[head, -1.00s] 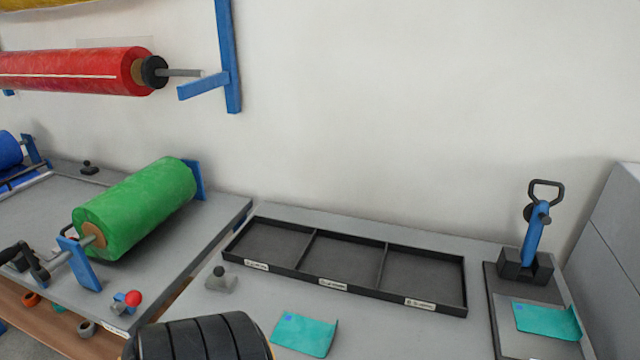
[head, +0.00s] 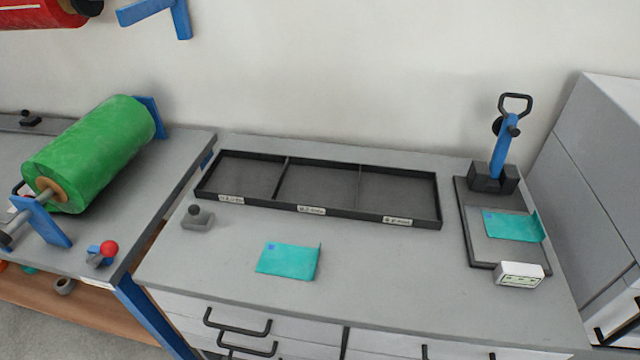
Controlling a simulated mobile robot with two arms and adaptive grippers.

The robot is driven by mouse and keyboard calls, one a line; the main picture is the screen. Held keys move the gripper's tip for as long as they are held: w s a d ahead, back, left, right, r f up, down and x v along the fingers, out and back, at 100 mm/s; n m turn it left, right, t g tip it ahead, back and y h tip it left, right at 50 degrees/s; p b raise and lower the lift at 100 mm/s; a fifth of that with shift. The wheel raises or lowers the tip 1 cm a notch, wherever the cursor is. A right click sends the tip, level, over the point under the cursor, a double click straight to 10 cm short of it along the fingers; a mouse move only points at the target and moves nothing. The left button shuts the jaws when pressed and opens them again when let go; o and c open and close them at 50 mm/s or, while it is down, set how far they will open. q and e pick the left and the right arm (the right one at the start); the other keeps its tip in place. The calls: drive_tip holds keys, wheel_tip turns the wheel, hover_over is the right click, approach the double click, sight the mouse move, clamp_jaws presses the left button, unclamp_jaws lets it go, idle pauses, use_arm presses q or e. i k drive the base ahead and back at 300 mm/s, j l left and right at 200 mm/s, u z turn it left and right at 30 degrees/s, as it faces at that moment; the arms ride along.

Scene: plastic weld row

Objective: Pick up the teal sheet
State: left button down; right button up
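A teal sheet (head: 287,261) lies on the grey bench top (head: 400,290) in front of the black tray, with a small blue mark near its left corner and its right edge turned up. A second teal sheet (head: 511,226) lies on the plate of the blue-handled press (head: 506,150) at the right, its right edge also turned up. The frames do not settle which sheet the task means. Neither of my grippers shows in the head view.
A black tray (head: 320,209) with three empty compartments stands at the back of the bench. A grey knobbed block (head: 197,217) is left of the near sheet. A white display box (head: 519,275) stands by the press. A green roll (head: 90,152) is on the left table.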

sight(526, 229)
drive_tip(key=z, duration=1.25)
drive_tip(key=l, duration=0.15)
